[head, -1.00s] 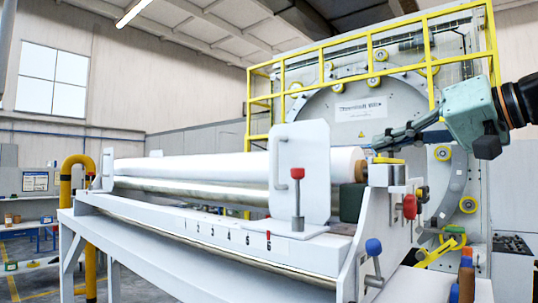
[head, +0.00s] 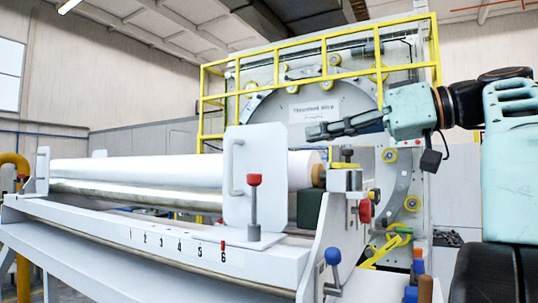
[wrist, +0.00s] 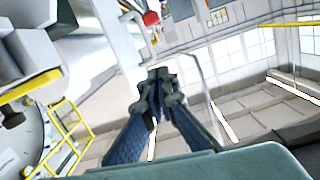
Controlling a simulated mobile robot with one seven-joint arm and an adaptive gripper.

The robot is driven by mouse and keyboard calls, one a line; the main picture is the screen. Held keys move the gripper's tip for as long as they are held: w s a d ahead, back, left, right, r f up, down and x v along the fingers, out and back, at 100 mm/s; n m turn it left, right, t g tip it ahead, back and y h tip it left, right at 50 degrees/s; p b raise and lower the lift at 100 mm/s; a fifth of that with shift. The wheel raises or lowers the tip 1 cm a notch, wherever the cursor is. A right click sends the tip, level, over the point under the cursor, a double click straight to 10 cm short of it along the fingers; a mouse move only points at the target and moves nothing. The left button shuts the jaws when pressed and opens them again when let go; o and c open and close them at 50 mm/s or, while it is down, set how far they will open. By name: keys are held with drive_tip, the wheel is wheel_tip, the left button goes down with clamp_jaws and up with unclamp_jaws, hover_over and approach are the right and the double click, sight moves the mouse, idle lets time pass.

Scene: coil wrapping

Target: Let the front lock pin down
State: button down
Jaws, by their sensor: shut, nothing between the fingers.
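A pin with a red knob (head: 254,180) on a grey shaft stands upright in front of the white end plate (head: 255,165), at the plate's foot. Its lower end is hidden in the base, so I cannot tell how deep it sits. A red knob (wrist: 151,18) shows in the wrist view beside a grey handle, probably the same pin. My gripper (head: 312,132) is shut and empty, pointing left, above and to the right of the plate in the picture. Its closed fingers also show in the wrist view (wrist: 158,78). They look clear of the pin.
A white roll (head: 130,171) lies above the numbered bench rail (head: 120,232). At the bench's right end are another red knob (head: 365,212) and a blue-knobbed lever (head: 333,257). A ring machine with a yellow railing (head: 318,65) stands behind.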

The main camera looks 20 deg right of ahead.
drive_tip(key=w+a+f, duration=0.5)
drive_tip(key=w+a, duration=0.1)
drive_tip(key=a, duration=0.1)
drive_tip(key=shift+w+a+f, duration=0.15)
drive_tip(key=shift+w+a, duration=0.1)
drive_tip(key=shift+w, duration=0.1)
drive_tip(key=shift+f, duration=0.15)
wheel_tip(320, 180, down, 3)
drive_tip(key=b, duration=0.3)
drive_tip(key=shift+d, duration=0.1)
idle(0.5)
drive_tip(key=v, duration=1.2)
